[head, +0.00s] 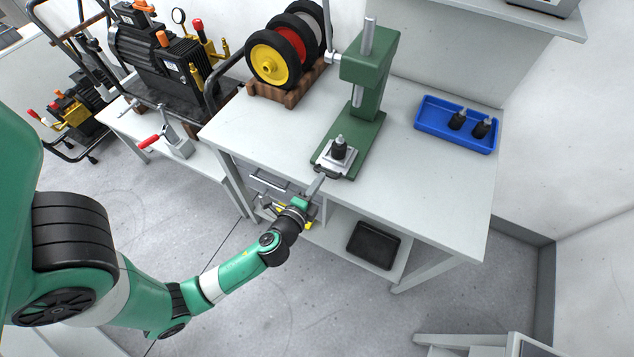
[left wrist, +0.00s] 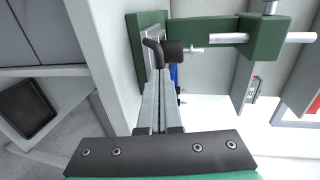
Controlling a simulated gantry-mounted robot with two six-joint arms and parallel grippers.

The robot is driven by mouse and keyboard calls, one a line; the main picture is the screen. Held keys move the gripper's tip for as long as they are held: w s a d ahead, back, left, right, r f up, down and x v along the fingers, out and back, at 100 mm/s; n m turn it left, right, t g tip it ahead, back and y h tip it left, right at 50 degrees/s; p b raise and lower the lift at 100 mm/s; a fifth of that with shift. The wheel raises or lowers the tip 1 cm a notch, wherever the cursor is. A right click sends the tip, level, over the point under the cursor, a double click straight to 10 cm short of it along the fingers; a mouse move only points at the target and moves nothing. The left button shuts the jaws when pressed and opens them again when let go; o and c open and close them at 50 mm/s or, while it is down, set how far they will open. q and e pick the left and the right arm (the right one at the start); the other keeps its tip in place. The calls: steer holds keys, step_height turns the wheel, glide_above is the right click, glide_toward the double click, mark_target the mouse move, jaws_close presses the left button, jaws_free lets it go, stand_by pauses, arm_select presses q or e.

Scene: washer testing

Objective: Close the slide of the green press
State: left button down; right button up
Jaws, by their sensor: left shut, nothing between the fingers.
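The green press (head: 368,75) stands on the light workbench, with its column at the back and its base reaching to the bench's front edge. Its slide (head: 335,160) is a light metal plate at the front of the base, with a black cylindrical part (head: 339,148) upright on it. My left gripper (head: 320,179) is shut and empty at the front of the slide, its tips close to the slide's dark front end. In the left wrist view the shut fingers (left wrist: 158,85) point at a dark curved piece (left wrist: 152,48) beside the black part (left wrist: 175,52); contact cannot be told.
A blue tray (head: 425,121) with two black parts is right of the press. Wheels on a wooden rack (head: 285,87) stand behind left. A drawer (head: 268,184) is under the bench near my left arm. A black bin (head: 373,246) sits on the lower shelf.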

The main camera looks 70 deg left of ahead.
mark_target(335, 153)
arm_select(q)
steer(key=x, duration=0.3)
steer(key=r+x, duration=0.1)
steer(key=x, duration=0.3)
steer(key=r+x, duration=0.1)
steer(key=x, duration=0.3)
steer(key=shift+w+a, duration=0.2)
steer(key=shift+s+f, duration=0.15)
steer(key=shift+d, duration=0.1)
steer(key=shift+s+d+r+p, duration=0.15)
steer(key=shift+d+r+p, duration=0.1)
steer(key=shift+r+p, duration=0.1)
steer(key=p+v, duration=0.1)
steer(key=v, duration=1.2)
steer(key=shift+s, duration=0.2)
steer(key=shift+d, duration=0.1)
